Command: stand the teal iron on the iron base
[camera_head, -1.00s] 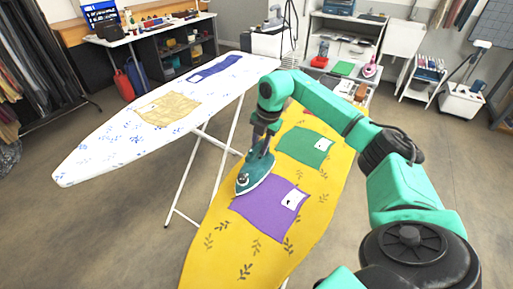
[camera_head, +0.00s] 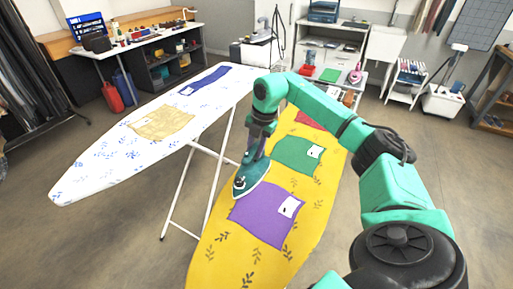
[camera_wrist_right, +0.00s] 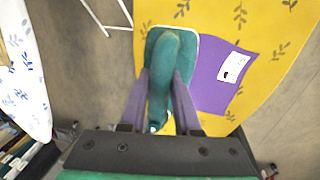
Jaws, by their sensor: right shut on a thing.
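The teal iron (camera_head: 252,180) is at the left edge of the yellow ironing board (camera_head: 222,245) in the head view, beside the purple cloth (camera_head: 262,222). My right gripper (camera_head: 254,157) is shut on its handle. In the right wrist view the teal handle (camera_wrist_right: 172,62) lies between the fingers of my right gripper (camera_wrist_right: 161,92), with the pale-rimmed soleplate below it. I cannot tell whether the iron touches the board. I cannot make out the iron base for certain. My left gripper is not in view.
A white ironing board (camera_head: 100,168) with a tan cloth (camera_head: 162,121) stands to the left. A green cloth (camera_head: 296,154) lies on the yellow board. A grey iron (camera_head: 262,26) and a pink iron (camera_head: 355,76) are at the back. Open floor (camera_head: 425,165) lies right.

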